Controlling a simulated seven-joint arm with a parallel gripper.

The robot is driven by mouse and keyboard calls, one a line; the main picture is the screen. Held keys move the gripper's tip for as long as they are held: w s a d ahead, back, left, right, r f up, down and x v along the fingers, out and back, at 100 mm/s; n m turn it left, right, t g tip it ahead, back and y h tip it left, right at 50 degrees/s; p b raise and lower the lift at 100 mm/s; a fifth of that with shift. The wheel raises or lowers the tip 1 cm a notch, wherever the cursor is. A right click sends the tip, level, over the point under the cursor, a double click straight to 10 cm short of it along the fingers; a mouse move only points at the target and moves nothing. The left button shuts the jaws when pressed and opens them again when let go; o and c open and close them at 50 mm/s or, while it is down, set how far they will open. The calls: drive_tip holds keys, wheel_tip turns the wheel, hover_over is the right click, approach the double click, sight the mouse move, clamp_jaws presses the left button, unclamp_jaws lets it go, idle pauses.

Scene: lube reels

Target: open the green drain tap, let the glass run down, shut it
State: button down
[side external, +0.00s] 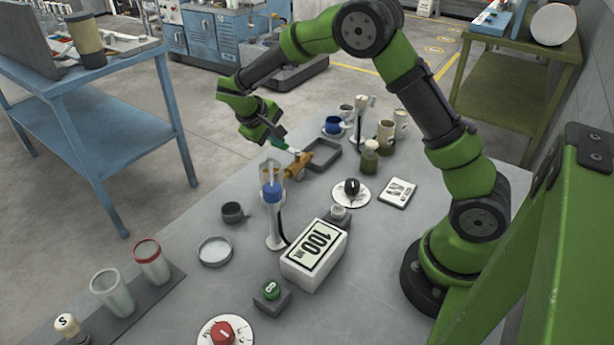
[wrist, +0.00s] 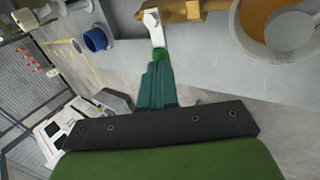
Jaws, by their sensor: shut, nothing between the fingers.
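The brass drain tap (side external: 297,167) lies beyond the clear upright glass (side external: 272,172), which has a blue part inside it. In the wrist view the brass body (wrist: 185,9) runs along the top. A white lever (wrist: 152,25) comes off it towards me and ends in a green tip (wrist: 160,54). My gripper (side external: 283,145) is shut and empty, beside the lever. In the wrist view its teal fingertips (wrist: 157,66) are right at the green tip; I cannot tell if they touch. A round vessel with amber contents (wrist: 262,12) is at the upper right.
A grey square tray (side external: 323,154) lies behind the tap, with a blue cup (side external: 332,125) beyond. A white box marked 100 (side external: 315,255) stands in front of the glass. A dark cup (side external: 233,212) and shallow dish (side external: 215,251) are left of it.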

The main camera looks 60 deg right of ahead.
drive_tip(key=shift+d+m, duration=0.15)
drive_tip(key=shift+m, duration=0.25)
drive_tip(key=m+g, duration=0.1)
drive_tip(key=d+m+g, duration=0.1)
drive_tip(key=m, duration=0.1)
drive_tip(key=shift+w+d+y, duration=0.2)
drive_tip(key=shift+d+y, duration=0.1)
drive_tip(key=d+m+g+y, duration=0.1)
drive_tip(key=m, duration=0.2)
drive_tip(key=s+d+m+g+y, duration=0.1)
drive_tip(key=d+m+y, duration=0.1)
drive_tip(key=m, duration=0.2)
drive_tip(key=s+d+m+g+y, duration=0.1)
drive_tip(key=m+g, duration=0.1)
drive_tip(key=m, duration=0.1)
drive_tip(key=shift+d+m+y, duration=0.2)
drive_tip(key=shift+m+y, duration=0.1)
drive_tip(key=shift+m, duration=0.1)
drive_tip(key=shift+a, duration=0.1)
drive_tip(key=shift+s+a, duration=0.35)
drive_tip(key=shift+a, duration=0.35)
